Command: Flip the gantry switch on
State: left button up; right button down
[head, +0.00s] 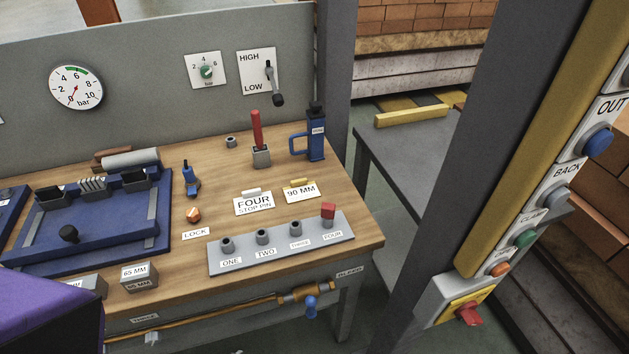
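A red rotary switch (469,314) on a yellow plate (450,309) sits at the lower end of a control panel on the yellow and dark grey post (497,160) at the right. No label reading gantry is legible, so I cannot tell for certain that this is the gantry switch. Its red handle looks turned at an angle, and I cannot tell its setting. Above it are an orange button (499,269), a green button (525,238), a grey button marked BACK (556,195) and a blue button marked OUT (598,142). Neither gripper is in view.
A wooden workbench (330,205) holds a blue fixture (110,215), a numbered peg strip (280,243) and a blue bottle-like tool (316,140). A HIGH/LOW lever (272,84) is on the back panel. A grey side table (405,145) stands behind the post. A purple shape (50,310) fills the lower left.

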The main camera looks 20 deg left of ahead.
aim_at(472, 317)
jog(key=k+z, duration=0.1)
jog(key=z, duration=0.75)
